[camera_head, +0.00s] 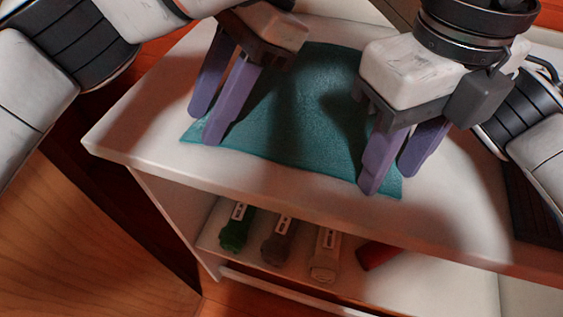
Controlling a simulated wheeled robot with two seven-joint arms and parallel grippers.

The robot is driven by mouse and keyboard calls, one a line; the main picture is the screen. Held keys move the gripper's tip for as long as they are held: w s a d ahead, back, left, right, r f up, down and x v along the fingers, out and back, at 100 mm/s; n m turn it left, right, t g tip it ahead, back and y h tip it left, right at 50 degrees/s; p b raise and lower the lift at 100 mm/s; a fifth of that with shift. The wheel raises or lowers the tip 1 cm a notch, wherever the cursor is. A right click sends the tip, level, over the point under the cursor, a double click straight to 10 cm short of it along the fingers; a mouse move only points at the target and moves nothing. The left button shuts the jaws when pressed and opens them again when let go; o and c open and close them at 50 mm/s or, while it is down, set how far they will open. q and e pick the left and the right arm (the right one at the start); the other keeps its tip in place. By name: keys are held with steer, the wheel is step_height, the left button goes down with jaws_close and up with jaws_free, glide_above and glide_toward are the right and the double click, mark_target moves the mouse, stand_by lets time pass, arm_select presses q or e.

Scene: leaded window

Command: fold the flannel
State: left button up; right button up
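The flannel (290,125) is a teal cloth lying spread and apparently flat on the white top. Its near edge runs close to the front of the top, and its far right part is hidden behind a gripper. I cannot tell whether the fingertips touch the cloth. No cloth shows raised between either pair of fingers.
The white top (125,135) has a narrow bare strip along its front edge. A shelf below holds a green tube (236,232), a grey tube (277,243), a cream tube (325,258) and a red item (375,255). A dark ridged object (530,205) lies at the right.

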arm_select(q)
steer(key=shift+f, duration=0.1)
jaws_close()
arm_select(e)
steer(key=shift+f, duration=0.15)
jaws_close()
arm_select(q)
steer(key=shift+s, duration=0.1)
